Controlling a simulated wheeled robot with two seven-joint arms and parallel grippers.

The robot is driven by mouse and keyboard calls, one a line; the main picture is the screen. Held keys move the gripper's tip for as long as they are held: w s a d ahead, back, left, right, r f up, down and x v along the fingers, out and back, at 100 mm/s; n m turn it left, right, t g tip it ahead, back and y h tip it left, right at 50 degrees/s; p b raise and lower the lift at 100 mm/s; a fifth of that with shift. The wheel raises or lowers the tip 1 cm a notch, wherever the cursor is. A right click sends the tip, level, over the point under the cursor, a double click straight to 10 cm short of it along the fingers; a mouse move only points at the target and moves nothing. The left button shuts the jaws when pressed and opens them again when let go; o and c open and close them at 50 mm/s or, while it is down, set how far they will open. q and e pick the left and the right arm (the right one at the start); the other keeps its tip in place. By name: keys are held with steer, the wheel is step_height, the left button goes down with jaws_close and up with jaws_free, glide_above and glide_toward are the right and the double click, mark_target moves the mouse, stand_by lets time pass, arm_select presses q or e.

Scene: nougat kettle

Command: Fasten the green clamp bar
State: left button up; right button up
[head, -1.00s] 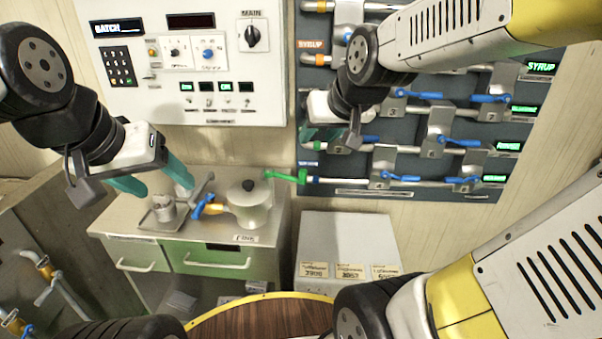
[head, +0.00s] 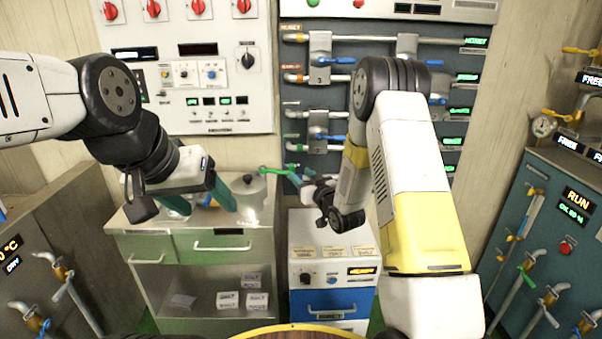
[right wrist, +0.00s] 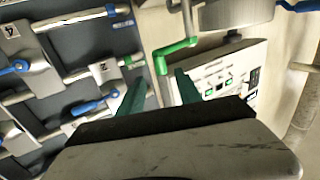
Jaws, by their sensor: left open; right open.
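The green clamp bar (head: 278,170) shows in the head view as a slim green lever between the lidded pot and the dark pipe panel. It also shows in the right wrist view (right wrist: 176,53), joined to a grey rod. My right gripper (right wrist: 158,85) is open and empty, its green fingertips just short of the bar, with no contact visible. In the head view my right gripper (head: 300,178) is close to the bar's right end and partly hidden by its own wrist. My left gripper (head: 207,203) is open and empty over the steel counter, left of the pot.
The lidded pot (head: 249,198) stands on the counter (head: 205,223). The pipe panel (head: 300,112) with blue levers is behind my right arm. A white and blue cabinet (head: 331,262) stands below my right gripper. A teal console (head: 548,235) is at the right.

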mark_target(293, 169)
steer(key=x, duration=0.7)
steer(key=shift+w+a+f, duration=0.15)
steer(key=shift+a, duration=0.05)
steer(key=shift+c, duration=0.3)
jaws_close()
stand_by(1.1)
